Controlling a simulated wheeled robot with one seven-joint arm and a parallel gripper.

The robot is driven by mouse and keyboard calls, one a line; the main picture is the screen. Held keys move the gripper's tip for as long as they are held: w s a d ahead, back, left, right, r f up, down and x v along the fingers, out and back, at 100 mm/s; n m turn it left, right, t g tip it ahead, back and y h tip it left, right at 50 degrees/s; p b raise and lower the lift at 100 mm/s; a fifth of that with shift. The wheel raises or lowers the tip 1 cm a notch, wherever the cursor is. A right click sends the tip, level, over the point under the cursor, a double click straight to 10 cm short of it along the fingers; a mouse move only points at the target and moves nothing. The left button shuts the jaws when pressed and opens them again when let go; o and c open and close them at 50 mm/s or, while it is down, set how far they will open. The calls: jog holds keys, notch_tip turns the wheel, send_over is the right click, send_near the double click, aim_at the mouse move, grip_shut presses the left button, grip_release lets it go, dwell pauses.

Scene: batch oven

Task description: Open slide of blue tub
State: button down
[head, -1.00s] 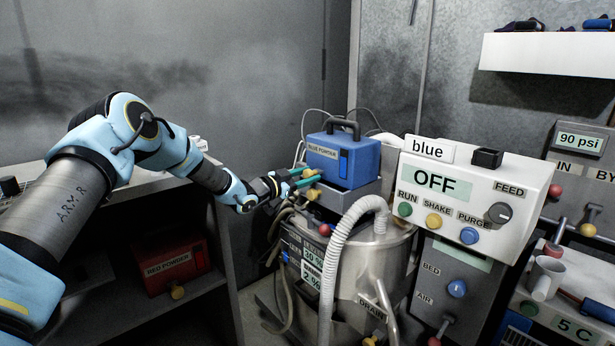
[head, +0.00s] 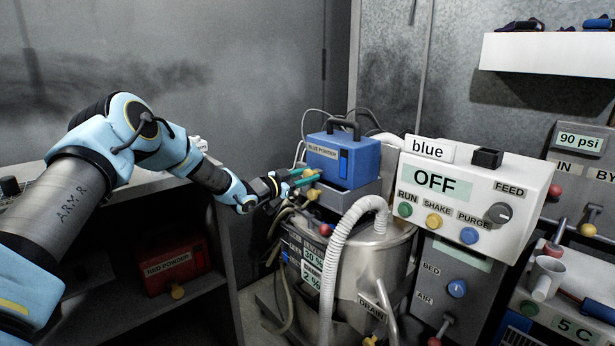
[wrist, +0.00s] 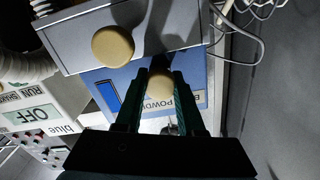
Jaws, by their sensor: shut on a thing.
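The blue tub (head: 328,160), labelled BLUE POWDER, sits on a grey stand on top of the steel vessel in the head view. It has a black handle on top. My gripper (head: 304,177) is at the tub's lower left front, its green fingers shut on a tan knob (wrist: 160,84). In the wrist view the tub's blue face (wrist: 196,74) is behind the fingers, and they close around the knob from both sides. The slide behind the knob is mostly hidden by the fingers.
A second tan knob (wrist: 113,46) is on the grey stand (wrist: 80,44) close by. A white hose (head: 340,240) curves in front of the vessel (head: 385,255). A red powder tub (head: 172,262) sits on the lower left shelf.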

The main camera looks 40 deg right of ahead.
aim_at(306, 176)
dwell(0.4)
jog(key=shift+w+a, duration=0.1)
jog(key=shift+a, duration=1.6)
jog(key=c, duration=0.5)
grip_release()
jog(key=shift+a, duration=0.1)
jog(key=a, duration=0.3)
jog(key=a+b, duration=0.1)
jog(key=a, duration=0.6)
jog(key=shift+w+a, duration=0.3)
